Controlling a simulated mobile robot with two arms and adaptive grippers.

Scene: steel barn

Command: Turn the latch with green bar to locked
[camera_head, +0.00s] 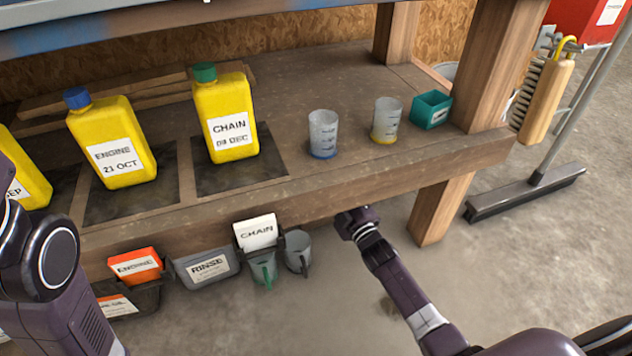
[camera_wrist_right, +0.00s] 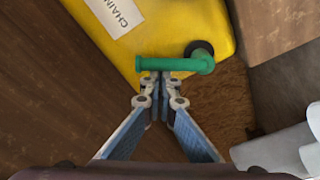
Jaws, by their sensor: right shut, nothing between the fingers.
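In the right wrist view, a green bar (camera_wrist_right: 168,64) lies crosswise. It bends at its right end beside a round black part (camera_wrist_right: 200,48) on a yellow body (camera_wrist_right: 185,22). A white label partly reading CHAIN (camera_wrist_right: 117,12) is on the yellow body. My right gripper (camera_wrist_right: 161,76) is shut and empty, its fingertips right at the bar's left half; whether they touch it I cannot tell. In the head view my right arm (camera_head: 390,270) reaches to the shelf's front beam, and its fingers and the latch are not visible. My left gripper is out of view.
Yellow bottles (camera_head: 222,105) and two measuring cups (camera_head: 322,135) stand on the wooden shelf (camera_head: 300,80). A wooden post (camera_head: 440,205) stands right of my right arm. A broom (camera_head: 525,192) stands farther right.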

